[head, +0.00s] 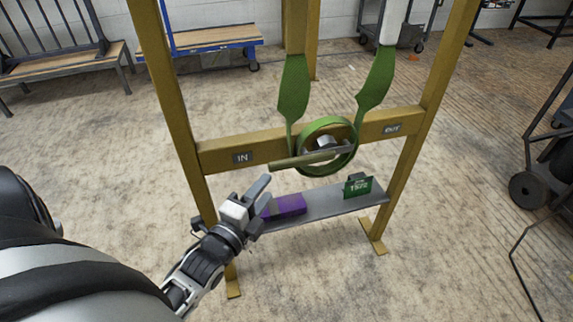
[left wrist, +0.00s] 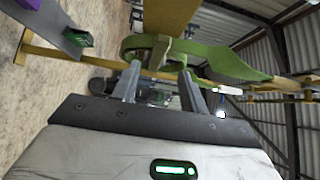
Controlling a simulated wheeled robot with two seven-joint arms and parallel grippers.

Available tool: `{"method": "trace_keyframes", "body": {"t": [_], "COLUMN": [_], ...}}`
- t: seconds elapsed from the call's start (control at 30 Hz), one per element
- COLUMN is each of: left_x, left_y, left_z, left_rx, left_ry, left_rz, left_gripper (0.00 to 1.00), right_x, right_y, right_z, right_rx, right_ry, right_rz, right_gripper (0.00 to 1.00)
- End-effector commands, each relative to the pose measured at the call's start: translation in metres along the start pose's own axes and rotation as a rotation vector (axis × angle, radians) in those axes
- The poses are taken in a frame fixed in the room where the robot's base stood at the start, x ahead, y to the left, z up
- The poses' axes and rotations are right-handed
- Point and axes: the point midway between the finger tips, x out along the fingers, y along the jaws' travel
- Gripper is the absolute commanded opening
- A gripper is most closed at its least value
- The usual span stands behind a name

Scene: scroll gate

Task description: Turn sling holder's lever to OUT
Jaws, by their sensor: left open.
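The sling holder is a round green ring (head: 352,160) on the crossbar of a yellow-brown frame. Its olive lever (head: 303,159) sticks out to the left, its end near the IN label (head: 243,157). The OUT label (head: 392,128) is on the bar's right part. My left gripper (head: 264,188) is open and empty, below and slightly left of the lever's end, apart from it in the head view. In the left wrist view its fingers (left wrist: 160,88) stand apart, with the green ring (left wrist: 133,44) beyond them. My right gripper is not in view.
Two green slings (head: 293,90) hang above the ring. A grey shelf (head: 330,204) below the crossbar holds a purple block (head: 285,206) and a green card (head: 358,186). Frame posts (head: 168,85) stand on both sides. A black cart stands at the right; the floor in front is open.

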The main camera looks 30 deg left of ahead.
Motion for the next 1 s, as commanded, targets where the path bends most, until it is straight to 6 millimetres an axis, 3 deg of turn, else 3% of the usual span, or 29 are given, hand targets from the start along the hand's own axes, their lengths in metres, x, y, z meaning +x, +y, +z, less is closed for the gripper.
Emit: {"method": "trace_keyframes", "body": {"t": [0.2,0.4,0.6,0.9,1.0], "left_x": [0.05,0.083,0.098,0.1,0.1], "left_y": [0.0,0.001,0.001,0.001,0.0], "left_z": [0.0,0.0,0.0,0.0,0.0], "left_rx": [0.002,0.0,0.0,0.0,0.0], "left_ry": [0.001,0.001,0.0,0.0,0.0], "left_rz": [-0.004,-0.002,0.0,0.001,0.001], "left_gripper": [0.44,0.44,0.44,0.44,0.19], "right_x": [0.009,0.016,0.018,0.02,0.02], "right_y": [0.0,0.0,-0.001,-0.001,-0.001], "right_z": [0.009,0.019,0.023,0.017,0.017], "right_rx": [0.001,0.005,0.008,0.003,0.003], "right_ry": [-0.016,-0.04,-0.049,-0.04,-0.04], "right_rz": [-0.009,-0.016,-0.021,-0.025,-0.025], "right_gripper": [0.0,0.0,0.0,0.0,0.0]}}
